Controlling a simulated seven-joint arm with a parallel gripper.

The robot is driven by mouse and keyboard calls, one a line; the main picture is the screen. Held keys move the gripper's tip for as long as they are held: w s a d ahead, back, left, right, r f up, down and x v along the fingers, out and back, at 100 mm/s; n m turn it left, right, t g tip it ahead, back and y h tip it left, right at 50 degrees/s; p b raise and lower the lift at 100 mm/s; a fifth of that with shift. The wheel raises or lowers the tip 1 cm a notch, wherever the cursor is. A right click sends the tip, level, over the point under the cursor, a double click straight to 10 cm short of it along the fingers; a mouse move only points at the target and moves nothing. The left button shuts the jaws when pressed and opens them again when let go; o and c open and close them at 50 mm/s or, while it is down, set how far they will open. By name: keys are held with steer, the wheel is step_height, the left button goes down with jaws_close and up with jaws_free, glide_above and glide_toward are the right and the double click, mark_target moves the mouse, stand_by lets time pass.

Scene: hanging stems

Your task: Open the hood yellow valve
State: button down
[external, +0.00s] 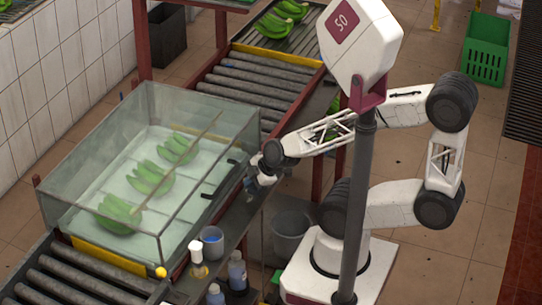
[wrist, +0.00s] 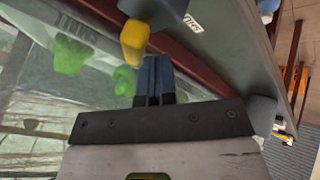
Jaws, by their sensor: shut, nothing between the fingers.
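A yellow knob-like piece (wrist: 134,42), likely the valve, sticks out from a dark block (wrist: 155,10) at the top of the wrist view. My gripper (wrist: 154,62) is shut and empty, its blue-grey fingertips just below and right of the yellow piece; I cannot tell if they touch. In the external view my gripper (external: 251,182) is beside the right side of a glass-walled tank hood (external: 95,135). A round yellow knob (external: 161,271) shows at the tank's near corner, away from my gripper; I cannot tell if it is the same piece.
Green banana bunches (external: 150,178) lie inside the tank. Roller conveyors (external: 245,90) run at both ends. A narrow dark shelf (external: 222,245) along the tank holds a blue-topped cup (external: 212,241) and a bottle (external: 198,262). A grey bucket (external: 292,232) stands under my arm.

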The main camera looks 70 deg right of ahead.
steer(key=shift+w+d, duration=0.2)
steer(key=shift+w, duration=0.5)
stand_by(1.0)
steer(key=shift+s+d, duration=0.25)
steer(key=shift+d, duration=0.05)
steer(key=shift+s+d+f, duration=0.15)
steer(key=shift+s+d, duration=0.1)
stand_by(0.5)
steer(key=shift+s, duration=0.1)
steer(key=shift+s+r, duration=0.25)
steer(key=shift+r, duration=0.45)
steer(key=v, duration=0.6)
steer(key=shift+a+r, duration=0.2)
steer(key=shift+r, duration=0.1)
